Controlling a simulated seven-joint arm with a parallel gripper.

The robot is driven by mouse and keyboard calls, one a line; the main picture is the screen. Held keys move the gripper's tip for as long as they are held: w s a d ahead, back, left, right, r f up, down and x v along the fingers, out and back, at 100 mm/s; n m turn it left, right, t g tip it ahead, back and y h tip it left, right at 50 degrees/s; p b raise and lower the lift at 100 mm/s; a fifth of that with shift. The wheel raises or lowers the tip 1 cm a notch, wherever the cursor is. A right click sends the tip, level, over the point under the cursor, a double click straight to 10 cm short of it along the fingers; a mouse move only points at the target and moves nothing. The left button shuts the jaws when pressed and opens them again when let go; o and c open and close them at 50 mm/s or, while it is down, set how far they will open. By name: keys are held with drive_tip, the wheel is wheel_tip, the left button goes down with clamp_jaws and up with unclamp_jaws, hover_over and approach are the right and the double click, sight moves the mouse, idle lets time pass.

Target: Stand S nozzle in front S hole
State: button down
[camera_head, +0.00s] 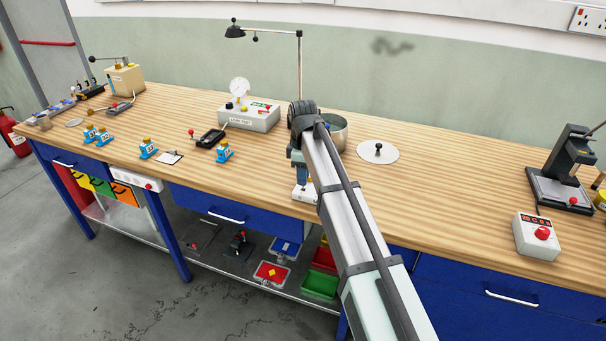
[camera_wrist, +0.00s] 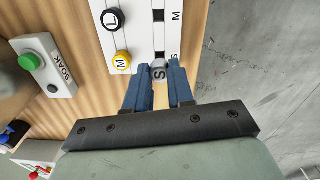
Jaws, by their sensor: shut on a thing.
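The S nozzle (camera_wrist: 158,70) is a grey piece with an S on its top. My gripper (camera_wrist: 159,84), with two blue fingers, is shut on it in the wrist view. It is at the S-marked end of a white plate (camera_wrist: 138,40). A dark square hole (camera_wrist: 158,55) shows just beyond the nozzle, beside a printed S, and another (camera_wrist: 158,15) is by the printed M. I cannot tell whether the nozzle touches the plate. In the head view, my arm hides most of the plate (camera_head: 305,194) and the nozzle.
A black L nozzle (camera_wrist: 112,18) and a yellow M nozzle (camera_wrist: 121,61) stand on the plate's left side. A SOAK box with a green button (camera_wrist: 30,62) is further left. The bench's front edge is close on the right. A metal pot (camera_head: 337,136) stands behind my arm.

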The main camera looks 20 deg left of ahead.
drive_tip(key=shift+f, duration=1.4)
idle(0.4)
drive_tip(key=c, duration=0.9)
unclamp_jaws()
drive_tip(key=shift+r, duration=0.15)
drive_tip(key=shift+r, duration=3.35)
